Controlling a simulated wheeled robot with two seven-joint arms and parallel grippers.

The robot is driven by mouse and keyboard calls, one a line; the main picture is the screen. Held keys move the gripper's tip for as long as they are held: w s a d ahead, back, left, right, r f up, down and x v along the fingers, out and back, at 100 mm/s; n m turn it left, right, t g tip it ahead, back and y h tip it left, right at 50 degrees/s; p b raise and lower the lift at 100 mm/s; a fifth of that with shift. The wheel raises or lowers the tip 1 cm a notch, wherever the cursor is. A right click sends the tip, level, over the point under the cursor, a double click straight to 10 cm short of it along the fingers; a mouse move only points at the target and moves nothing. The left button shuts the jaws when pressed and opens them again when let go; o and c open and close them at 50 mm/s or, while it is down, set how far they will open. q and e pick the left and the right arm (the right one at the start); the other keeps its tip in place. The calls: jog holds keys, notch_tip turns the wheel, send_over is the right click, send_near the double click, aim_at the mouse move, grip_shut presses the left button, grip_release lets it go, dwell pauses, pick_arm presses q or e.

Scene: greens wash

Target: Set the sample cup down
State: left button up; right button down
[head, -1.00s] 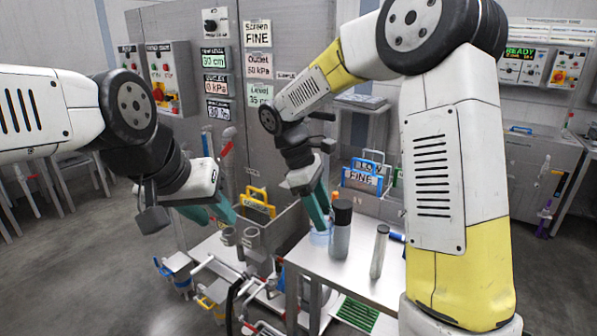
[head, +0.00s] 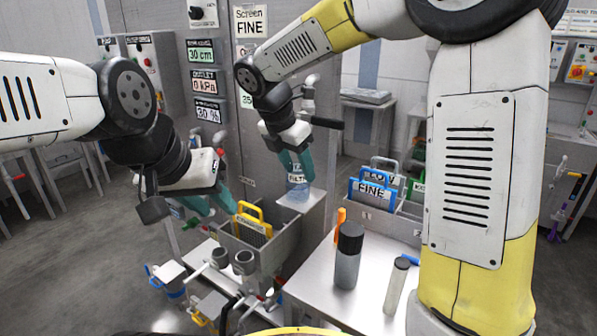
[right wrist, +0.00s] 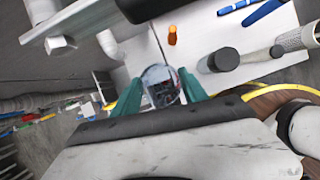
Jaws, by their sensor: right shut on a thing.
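The sample cup (head: 297,191) is clear and bluish, and it is small in the head view. My right gripper (head: 303,166) is shut on it, with the teal fingers coming down from above. The cup shows at a small grey ledge (head: 316,203) on the metal cabinet's side; I cannot tell whether its base touches the ledge. In the right wrist view the cup (right wrist: 160,86) sits between the teal fingers. My left gripper (head: 211,202) is at the left, away from the cup, its teal fingers apart and empty.
A metal table (head: 318,268) holds a black-capped grey bottle (head: 347,262), a slimmer cylinder (head: 396,287) and an orange item (head: 340,222). A bin with a yellow-handled screen (head: 252,226) stands below the ledge. Blue-handled screens (head: 371,193) stand in a rack behind the table.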

aim_at(298, 171)
jog(key=shift+w+d+f, duration=0.1)
jog(key=shift+w+f, duration=0.6)
jog(key=shift+w, duration=0.25)
jog(key=shift+w+a+f, duration=0.1)
jog(key=shift+w+f, duration=0.55)
jog(key=shift+w, duration=0.3)
jog(key=shift+w+d+f, duration=0.1)
jog(key=shift+w+f, duration=0.6)
jog(key=shift+w, duration=0.25)
jog(key=shift+f, duration=0.1)
jog(key=c, duration=0.6)
grip_release()
jog(key=v, duration=1.2)
